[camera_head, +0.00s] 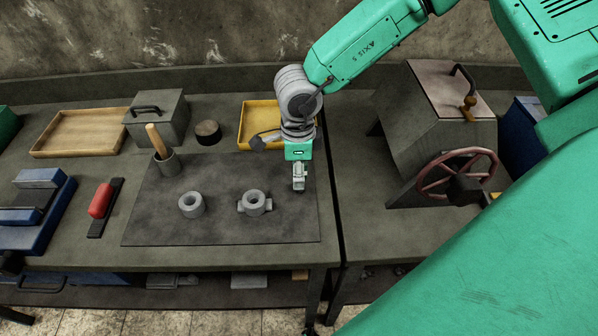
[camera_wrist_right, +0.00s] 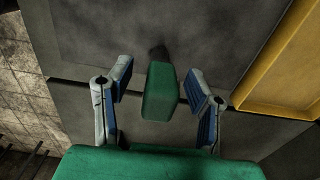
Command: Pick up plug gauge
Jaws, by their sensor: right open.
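My right gripper (camera_head: 299,188) points down over the right edge of the dark mat (camera_head: 225,170). In the wrist view it (camera_wrist_right: 160,82) is open, with its two fingers apart. A green block (camera_wrist_right: 161,92) shows between the fingers, apart from both. I cannot tell whether it is the plug gauge's handle or part of my gripper. A small dark patch (camera_wrist_right: 158,52) lies beyond it on the mat side. In the head view no plug gauge can be made out clearly; the near finger may hide one. My left gripper is not in view.
A plain grey ring (camera_head: 192,206) and a lugged ring (camera_head: 254,204) lie on the mat, left of the gripper. A cup (camera_head: 167,165) holds a wooden-handled tool. A yellow tray (camera_head: 243,130) stands behind. A wheeled machine (camera_head: 420,140) stands to the right, past the gap between tables.

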